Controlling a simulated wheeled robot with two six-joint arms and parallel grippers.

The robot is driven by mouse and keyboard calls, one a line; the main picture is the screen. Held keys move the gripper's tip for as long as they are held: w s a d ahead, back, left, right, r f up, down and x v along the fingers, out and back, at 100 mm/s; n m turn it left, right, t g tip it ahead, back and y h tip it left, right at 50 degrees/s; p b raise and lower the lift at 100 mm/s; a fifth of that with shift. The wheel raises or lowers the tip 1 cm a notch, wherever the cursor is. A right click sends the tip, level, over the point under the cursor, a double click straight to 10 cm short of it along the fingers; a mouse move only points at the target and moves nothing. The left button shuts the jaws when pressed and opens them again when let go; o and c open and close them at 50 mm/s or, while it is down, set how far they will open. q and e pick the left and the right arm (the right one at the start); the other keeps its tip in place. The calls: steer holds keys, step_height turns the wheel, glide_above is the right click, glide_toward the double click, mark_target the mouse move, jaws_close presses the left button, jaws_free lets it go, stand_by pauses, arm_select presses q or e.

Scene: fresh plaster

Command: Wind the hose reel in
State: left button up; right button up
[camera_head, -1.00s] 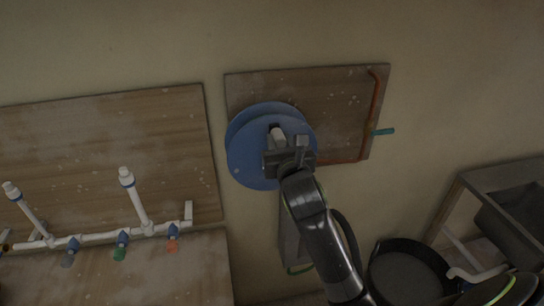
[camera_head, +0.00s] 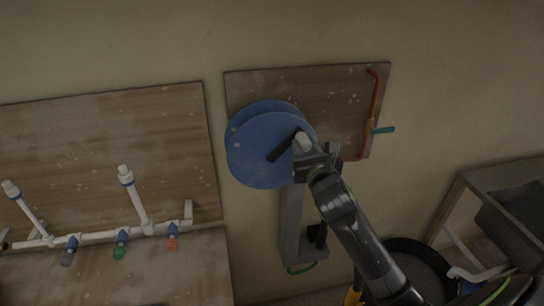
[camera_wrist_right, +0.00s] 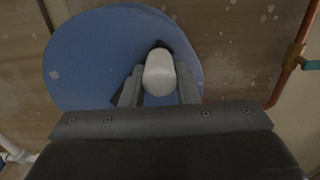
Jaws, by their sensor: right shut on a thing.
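The hose reel (camera_head: 250,160) is a pair of blue discs mounted on a wooden board on the wall. A dark crank arm runs across its front disc up and right to a pale knob (camera_head: 302,139). My right gripper (camera_head: 306,149) is shut on the crank knob, at the right part of the disc. In the right wrist view the white knob (camera_wrist_right: 159,72) sits between the two fingers, with the blue disc (camera_wrist_right: 95,60) behind it. The hose itself cannot be made out clearly. My left gripper is not in view.
A copper pipe with a teal valve handle (camera_head: 384,130) runs down the board's right side. White pipes with coloured valves (camera_head: 121,240) stand at the left. A black round tub (camera_head: 418,262) and a grey sink frame (camera_head: 490,185) are at lower right.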

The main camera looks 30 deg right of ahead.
steer(key=shift+s+d+f, duration=0.2)
steer(key=shift+d+f, duration=0.65)
steer(key=shift+f, duration=0.25)
steer(key=f+b, duration=0.1)
steer(key=f, duration=0.1)
steer(key=d+f+b, duration=0.1)
steer(key=f+b, duration=0.1)
steer(key=shift+s+f, duration=0.1)
steer(key=shift+f, duration=0.3)
